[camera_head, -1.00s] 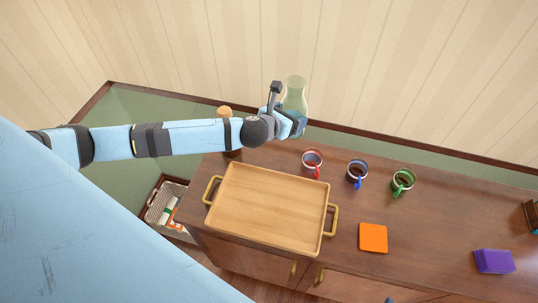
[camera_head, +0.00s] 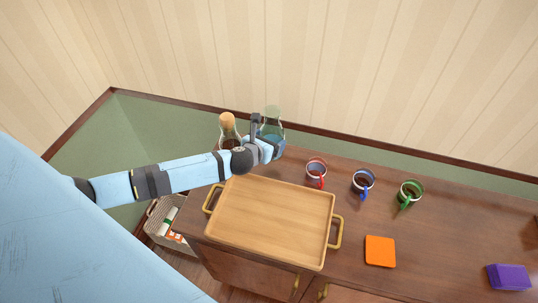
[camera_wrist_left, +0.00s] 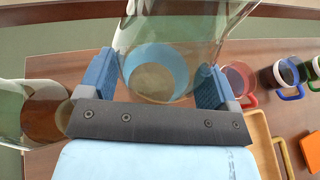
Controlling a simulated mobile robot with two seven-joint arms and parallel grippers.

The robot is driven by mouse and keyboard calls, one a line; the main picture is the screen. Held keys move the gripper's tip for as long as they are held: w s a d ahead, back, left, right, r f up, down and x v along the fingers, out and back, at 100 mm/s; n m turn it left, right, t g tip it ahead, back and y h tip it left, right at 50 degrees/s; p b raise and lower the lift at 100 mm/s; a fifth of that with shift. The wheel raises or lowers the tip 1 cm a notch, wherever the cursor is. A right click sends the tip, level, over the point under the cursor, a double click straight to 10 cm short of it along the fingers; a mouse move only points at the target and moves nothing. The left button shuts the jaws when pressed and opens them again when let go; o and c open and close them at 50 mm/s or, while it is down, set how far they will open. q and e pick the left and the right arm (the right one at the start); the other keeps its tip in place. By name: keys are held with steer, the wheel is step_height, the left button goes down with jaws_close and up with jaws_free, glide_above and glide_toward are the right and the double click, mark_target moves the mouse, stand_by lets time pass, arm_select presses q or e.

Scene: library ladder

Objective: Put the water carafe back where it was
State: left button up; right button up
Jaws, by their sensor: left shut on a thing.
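The water carafe (camera_head: 273,118) is clear glass with bluish water and an open neck. My left gripper (camera_head: 266,143) is shut on it near the back left of the wooden cabinet top (camera_head: 440,226). In the left wrist view the carafe (camera_wrist_left: 165,30) stands between the two blue finger pads of the gripper (camera_wrist_left: 158,88). Its base is hidden in the head view, so I cannot tell whether it touches the top. My right gripper is not in view.
A cork-topped glass jar (camera_head: 228,124) stands just left of the carafe. A wooden tray (camera_head: 270,252) lies in front. Red (camera_head: 316,171), blue (camera_head: 363,182) and green (camera_head: 409,193) mugs stand to the right, with an orange square (camera_head: 380,251) and purple block (camera_head: 508,277).

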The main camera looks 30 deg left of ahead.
arm_select(q)
steer(key=shift+w+f+b, duration=0.1)
steer(key=shift+f+b, duration=0.35)
steer(key=shift+f, duration=2.75)
steer(key=shift+f, duration=0.2)
steer(key=o, duration=1.3)
steer(key=shift+c, duration=0.2)
steer(key=shift+o, duration=0.2)
